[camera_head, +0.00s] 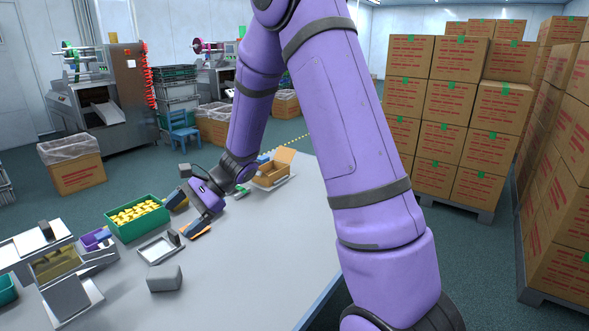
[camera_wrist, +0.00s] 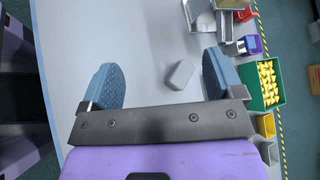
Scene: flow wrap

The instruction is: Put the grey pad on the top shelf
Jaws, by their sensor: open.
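The grey pad (camera_head: 164,278), a small rounded block, lies on the table near the front left. In the wrist view the pad (camera_wrist: 179,75) lies on the bare tabletop, between the lines of the fingers and beyond their tips. My gripper (camera_head: 180,203) hangs over the table behind the pad, apart from it. In the wrist view its two blue-grey fingers (camera_wrist: 161,85) are wide apart with nothing between them. A pale tiered stand (camera_head: 38,243) at the left has an upper level; whether this is the top shelf I cannot tell for sure.
A green crate of yellow packs (camera_head: 137,219) stands beyond the pad. A shallow white tray (camera_head: 155,250) lies between them. An open carton (camera_head: 272,170) is at the table's far end. The table right of the pad is clear.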

